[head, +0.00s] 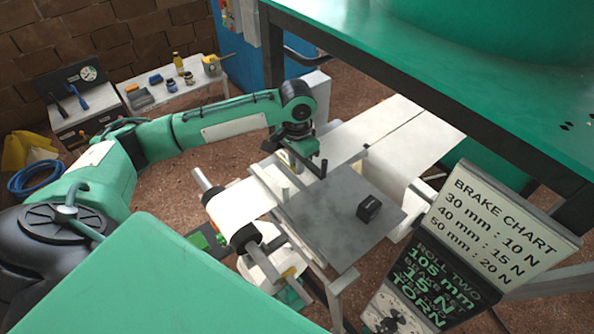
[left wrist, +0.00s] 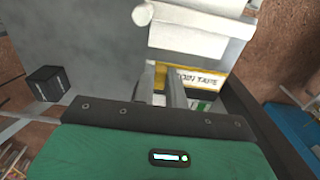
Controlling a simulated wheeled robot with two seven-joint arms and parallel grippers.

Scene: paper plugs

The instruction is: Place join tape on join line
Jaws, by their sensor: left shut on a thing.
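My left gripper (head: 292,160) hangs over the paper stand, at the left edge of the grey plate. In the left wrist view its fingers (left wrist: 170,92) are shut on the join tape (left wrist: 208,79), a pale block with a yellow label reading "JOIN TAPE". The fingers hide part of it. White paper (head: 375,122) runs up to the right beyond the plate. A thin dark line (head: 405,125) crosses this paper, apart from the gripper; I cannot tell for sure that it is the join line. My right gripper is not in view.
A small black block (head: 369,208) sits on the grey plate (head: 335,222). A brake chart sign (head: 505,225) stands at the right. A green table (head: 520,95) overhangs the upper right. A white bench (head: 178,83) with small items stands at the back left.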

